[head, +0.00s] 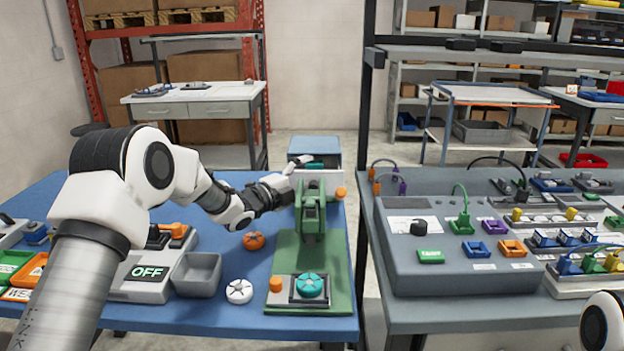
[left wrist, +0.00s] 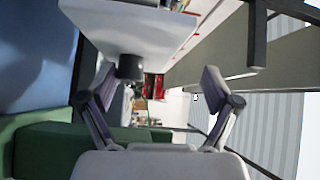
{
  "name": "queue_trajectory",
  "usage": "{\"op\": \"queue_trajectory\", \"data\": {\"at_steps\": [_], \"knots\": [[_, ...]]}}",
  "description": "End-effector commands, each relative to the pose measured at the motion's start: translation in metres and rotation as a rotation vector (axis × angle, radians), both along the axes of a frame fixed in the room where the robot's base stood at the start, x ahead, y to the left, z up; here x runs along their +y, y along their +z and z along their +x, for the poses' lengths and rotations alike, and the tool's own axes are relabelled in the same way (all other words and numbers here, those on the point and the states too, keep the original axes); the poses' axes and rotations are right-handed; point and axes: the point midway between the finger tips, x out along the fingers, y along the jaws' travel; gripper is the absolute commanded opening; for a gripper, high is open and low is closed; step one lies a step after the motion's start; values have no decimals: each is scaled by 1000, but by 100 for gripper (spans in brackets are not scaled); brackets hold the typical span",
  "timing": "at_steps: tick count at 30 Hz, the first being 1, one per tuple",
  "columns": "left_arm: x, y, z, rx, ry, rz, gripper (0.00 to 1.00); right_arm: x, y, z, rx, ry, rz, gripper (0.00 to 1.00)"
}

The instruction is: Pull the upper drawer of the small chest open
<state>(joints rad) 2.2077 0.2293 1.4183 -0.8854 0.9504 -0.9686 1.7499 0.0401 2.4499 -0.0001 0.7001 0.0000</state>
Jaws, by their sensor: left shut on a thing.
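The small chest (head: 315,143) has a blue top and pale sides. It stands at the back of the blue table, behind a green press-like stand (head: 312,205). A dark teal patch shows at its front; I cannot tell how far the upper drawer is out. My left gripper (head: 297,168) is at the chest's front, partly behind the stand. In the left wrist view, a dark round knob (left wrist: 130,67) on a pale panel (left wrist: 130,25) lies between the fingertips (left wrist: 157,80), nearer the left one. The gripper is shut on the knob, though the contact is unclear. My right gripper is out of view.
The green stand's base (head: 335,270) is close in front of my left gripper. An orange knob (head: 253,240), a white knob (head: 239,291) and a grey bin (head: 197,274) are nearer on the table. A grey table with a control box (head: 460,265) is on the right, across a gap.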

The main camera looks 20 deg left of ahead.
Motion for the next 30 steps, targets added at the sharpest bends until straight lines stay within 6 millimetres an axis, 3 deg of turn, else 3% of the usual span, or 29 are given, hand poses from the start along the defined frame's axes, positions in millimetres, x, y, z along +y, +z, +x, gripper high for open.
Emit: {"op": "queue_trajectory", "data": {"at_steps": [1, 6, 24, 30], "knots": [[6, 17, -2, -33, 4, -11, 59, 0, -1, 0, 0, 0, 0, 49], [12, 15, -15, -33, 5, -12, 51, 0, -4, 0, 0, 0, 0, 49], [34, 1, -60, -18, 1, -4, 51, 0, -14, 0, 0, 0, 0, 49], [37, 0, -67, -18, 0, -4, 51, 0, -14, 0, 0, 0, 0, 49]]}}
